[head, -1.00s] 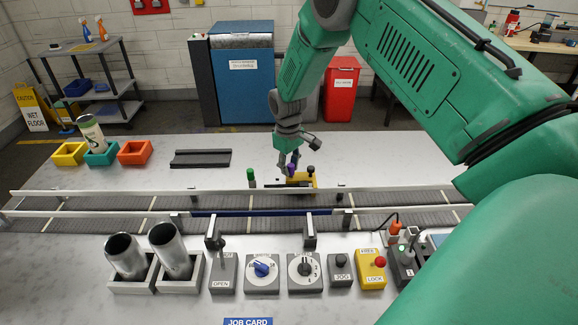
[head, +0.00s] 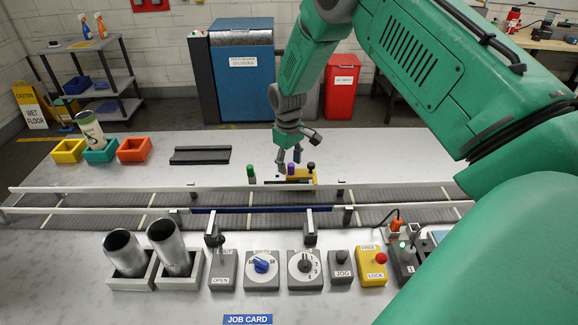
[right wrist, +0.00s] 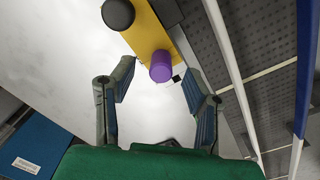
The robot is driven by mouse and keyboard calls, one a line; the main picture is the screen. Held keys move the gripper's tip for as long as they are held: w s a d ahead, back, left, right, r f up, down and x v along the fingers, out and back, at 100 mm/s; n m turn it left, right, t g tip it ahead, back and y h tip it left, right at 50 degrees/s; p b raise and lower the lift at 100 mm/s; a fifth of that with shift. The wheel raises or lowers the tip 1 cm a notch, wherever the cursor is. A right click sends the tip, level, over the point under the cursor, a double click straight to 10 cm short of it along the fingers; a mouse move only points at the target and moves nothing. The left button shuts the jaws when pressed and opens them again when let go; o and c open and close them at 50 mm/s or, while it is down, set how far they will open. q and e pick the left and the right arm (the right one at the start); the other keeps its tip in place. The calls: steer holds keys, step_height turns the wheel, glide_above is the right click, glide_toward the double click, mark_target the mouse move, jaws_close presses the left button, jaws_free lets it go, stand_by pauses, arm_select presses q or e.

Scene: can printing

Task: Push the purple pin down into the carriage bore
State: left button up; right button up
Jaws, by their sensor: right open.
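The purple pin (head: 291,169) stands on the yellow carriage (head: 300,178) behind the conveyor's far rail. In the right wrist view the purple pin (right wrist: 161,66) shows as a round purple top at the near end of the yellow carriage (right wrist: 148,32). The bore under it is hidden. My right gripper (head: 289,158) is just above and by the pin. In the right wrist view my right gripper (right wrist: 158,84) has its fingers wide apart, with the purple pin seen between and beyond them, not touched. My left gripper is not in view.
A black knob (head: 311,167) is on the carriage's right part. A green-topped pin (head: 251,173) stands left of the carriage. The conveyor rail (head: 110,189) runs in front. A dark rack (head: 200,155) lies left, with bare table around it.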

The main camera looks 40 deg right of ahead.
mark_target(289, 164)
step_height(289, 164, up, 11)
steer(key=shift+a+f, duration=0.15)
steer(key=shift+f, duration=0.05)
steer(key=shift+f, duration=0.1)
stand_by(0.5)
